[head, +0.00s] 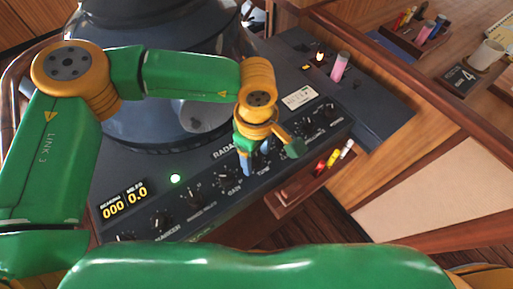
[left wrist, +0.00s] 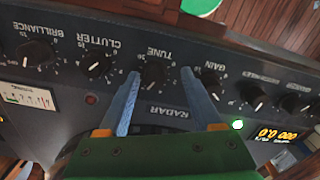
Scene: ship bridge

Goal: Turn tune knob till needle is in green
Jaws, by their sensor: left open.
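The tune knob (left wrist: 153,73) is a black dial with a pale mark, under the TUNE label on the radar panel, in the left wrist view. My left gripper (head: 256,160) is open above the panel. In the left wrist view its two blue fingers stand apart, one to each side of the tune knob; I cannot tell whether they touch it. In the head view the gripper hides the knob. A small cream meter (left wrist: 27,95) sits to the left of the knobs in the left wrist view, and in the head view (head: 299,97). Its needle is too small to read.
The clutter knob (left wrist: 96,66) and gain knob (left wrist: 212,78) flank the tune knob closely. A glowing bearing display (head: 126,199) and a green lamp (head: 175,178) are on the panel. The dark radar hood (head: 160,115) rises behind. Colored markers (head: 334,160) lie in front of the panel.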

